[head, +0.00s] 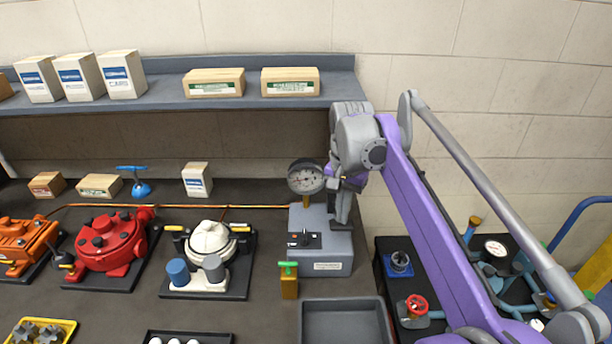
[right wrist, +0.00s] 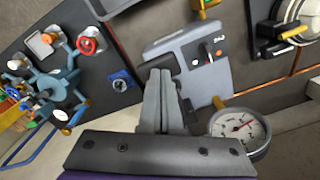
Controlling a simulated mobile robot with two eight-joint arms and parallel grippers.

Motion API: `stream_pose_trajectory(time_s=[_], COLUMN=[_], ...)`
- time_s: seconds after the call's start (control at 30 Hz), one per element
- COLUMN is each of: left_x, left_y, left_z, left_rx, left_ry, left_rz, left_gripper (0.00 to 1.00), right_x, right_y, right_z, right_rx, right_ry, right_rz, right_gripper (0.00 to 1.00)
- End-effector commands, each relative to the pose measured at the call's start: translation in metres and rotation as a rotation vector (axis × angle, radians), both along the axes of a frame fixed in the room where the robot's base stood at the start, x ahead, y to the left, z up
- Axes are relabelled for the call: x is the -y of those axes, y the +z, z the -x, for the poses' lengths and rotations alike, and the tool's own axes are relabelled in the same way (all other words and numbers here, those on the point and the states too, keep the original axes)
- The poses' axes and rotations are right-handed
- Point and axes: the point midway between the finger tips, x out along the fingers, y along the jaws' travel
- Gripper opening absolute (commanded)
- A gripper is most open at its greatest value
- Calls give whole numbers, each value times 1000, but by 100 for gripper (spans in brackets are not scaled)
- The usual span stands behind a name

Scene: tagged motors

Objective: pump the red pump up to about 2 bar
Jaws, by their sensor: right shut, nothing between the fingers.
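A red pump-like unit (head: 105,242) sits on a black base plate at the left of the bench, between an orange unit and a white one. A round gauge (head: 306,177) stands at the back of a grey box (head: 325,268) with a small switch panel. The gauge shows large in the right wrist view (right wrist: 240,130); its reading is too small to tell. My right gripper (head: 341,218) points down over the back of the grey box, just right of the gauge. Its fingers (right wrist: 160,95) are shut and empty. My left gripper is not in view.
A white unit (head: 207,245) and a green-topped brass block (head: 289,280) are left of the grey box. An empty dark tray (head: 345,303) lies in front. A shelf (head: 170,95) with cartons overhangs the back. A pipe rig with a red valve wheel (head: 415,306) stands right.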

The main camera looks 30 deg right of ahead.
Motion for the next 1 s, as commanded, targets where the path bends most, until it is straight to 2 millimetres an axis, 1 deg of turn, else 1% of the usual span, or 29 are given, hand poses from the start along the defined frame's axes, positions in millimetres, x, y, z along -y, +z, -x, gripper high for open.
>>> stream_pose_trajectory(time_s=[0.43,1.0], left_x=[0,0], left_y=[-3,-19], left_z=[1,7], left_rx=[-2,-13], left_ry=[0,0], left_rz=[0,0], left_gripper=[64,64], right_x=[0,0], right_y=[-4,-30], right_z=[0,0], right_rx=[-1,0], right_ry=[0,0], right_rz=[1,1], right_gripper=[0,0])
